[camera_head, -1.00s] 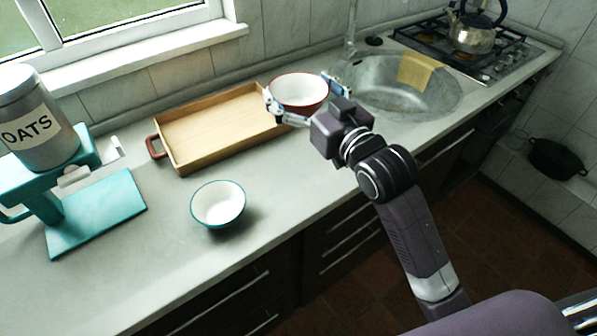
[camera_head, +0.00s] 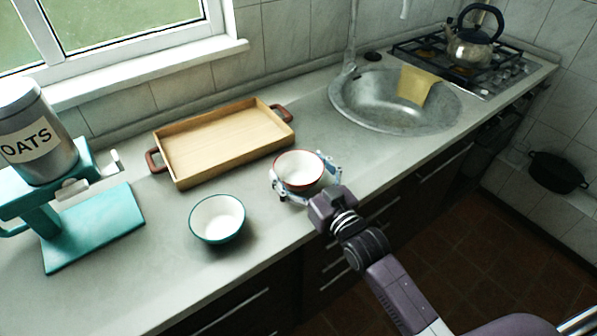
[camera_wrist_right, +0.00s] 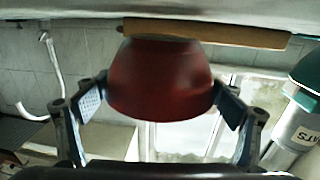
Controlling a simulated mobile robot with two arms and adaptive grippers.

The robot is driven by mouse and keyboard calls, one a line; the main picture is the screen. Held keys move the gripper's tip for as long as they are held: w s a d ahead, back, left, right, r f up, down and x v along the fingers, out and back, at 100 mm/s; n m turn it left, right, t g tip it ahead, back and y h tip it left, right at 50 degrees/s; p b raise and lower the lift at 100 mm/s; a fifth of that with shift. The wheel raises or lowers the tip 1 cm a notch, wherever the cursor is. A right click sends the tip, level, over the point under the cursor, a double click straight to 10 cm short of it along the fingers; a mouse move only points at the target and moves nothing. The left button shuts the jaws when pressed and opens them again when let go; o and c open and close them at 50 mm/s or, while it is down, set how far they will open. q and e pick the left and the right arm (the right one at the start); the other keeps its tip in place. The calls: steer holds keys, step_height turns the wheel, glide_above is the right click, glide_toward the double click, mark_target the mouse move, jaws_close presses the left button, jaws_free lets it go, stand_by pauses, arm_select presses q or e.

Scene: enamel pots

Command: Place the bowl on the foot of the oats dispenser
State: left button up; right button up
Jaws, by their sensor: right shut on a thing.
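A red bowl (camera_head: 300,170) with a white inside is held upright between the two fingers of my right gripper (camera_head: 307,178). It also fills the middle of the right wrist view (camera_wrist_right: 160,85), with a finger pressed on each side. I cannot tell how far it is above the counter. A teal bowl (camera_head: 217,219) with a white inside stands on the counter to the left. The oats dispenser (camera_head: 40,140) is at the far left, a grey canister on a teal stand. Its flat teal foot (camera_head: 95,228) is bare. My left gripper is not in view.
A wooden tray (camera_head: 222,143) with reddish handles lies empty behind the bowls. The sink (camera_head: 385,105) with a yellow cloth (camera_head: 413,85) and a hob with a kettle (camera_head: 473,42) are at the right. The counter between teal bowl and foot is clear.

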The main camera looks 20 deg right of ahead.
steer(key=shift+f, duration=0.8)
steer(key=shift+f, duration=0.15)
steer(key=o, duration=1.2)
steer(key=shift+f, duration=0.1)
